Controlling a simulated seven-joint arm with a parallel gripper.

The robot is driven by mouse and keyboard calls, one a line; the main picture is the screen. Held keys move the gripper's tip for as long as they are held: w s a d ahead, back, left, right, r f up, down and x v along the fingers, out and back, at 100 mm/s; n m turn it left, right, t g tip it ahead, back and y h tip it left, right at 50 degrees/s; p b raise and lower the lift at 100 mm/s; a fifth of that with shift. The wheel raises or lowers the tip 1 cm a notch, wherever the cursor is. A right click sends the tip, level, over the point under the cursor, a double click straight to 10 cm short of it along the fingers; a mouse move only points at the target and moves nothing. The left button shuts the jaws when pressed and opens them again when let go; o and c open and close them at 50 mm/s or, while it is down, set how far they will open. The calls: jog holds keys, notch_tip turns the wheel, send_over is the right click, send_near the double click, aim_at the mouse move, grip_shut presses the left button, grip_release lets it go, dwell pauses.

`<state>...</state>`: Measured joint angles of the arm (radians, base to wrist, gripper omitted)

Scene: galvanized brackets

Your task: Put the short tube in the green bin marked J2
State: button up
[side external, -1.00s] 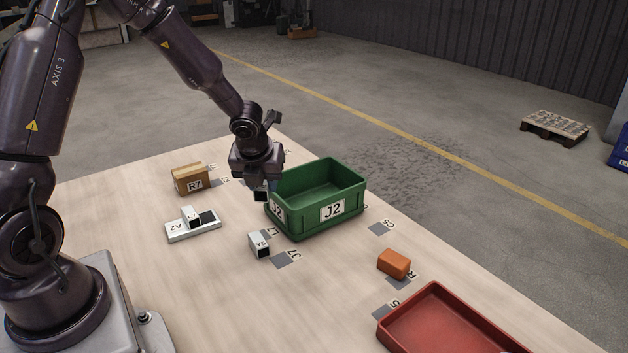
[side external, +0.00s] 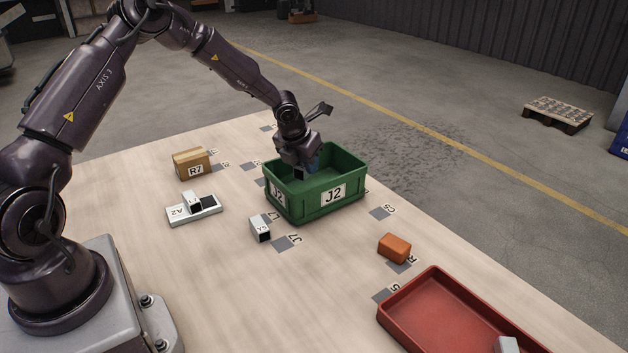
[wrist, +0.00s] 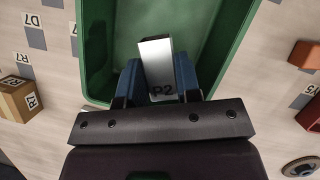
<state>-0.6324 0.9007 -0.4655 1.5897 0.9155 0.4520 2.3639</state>
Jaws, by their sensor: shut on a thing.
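The green bin marked J2 (side external: 290,203) stands upright on the table. My gripper (side external: 304,172) is tilted over the bin's left part, its fingertips inside or just above the opening. In the wrist view my gripper (wrist: 159,82) has its blue fingers shut on a silver tube marked P2 (wrist: 155,58), with the bin's pale green floor beyond it. In the side view only the tube's dark open end (side external: 299,173) shows, between the fingers. I cannot tell whether the tube touches the bin's floor.
A tube marked S4 (side external: 260,228) stands in front of the bin. A white plate marked A2 (side external: 180,213) carries another small tube (side external: 193,202). A cardboard box marked R7 (side external: 191,163), an orange block (side external: 394,248) and a red tray (side external: 420,311) holding a grey piece (side external: 507,345) are around.

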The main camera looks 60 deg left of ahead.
jog(key=w+f, duration=0.1)
jog(key=f, duration=0.1)
jog(key=w+a+f, duration=0.1)
jog(key=w+f, duration=0.1)
jog(key=shift+w, duration=0.1)
jog(key=shift+f, duration=1.65)
jog(key=shift+f, duration=0.1)
jog(key=o, duration=1)
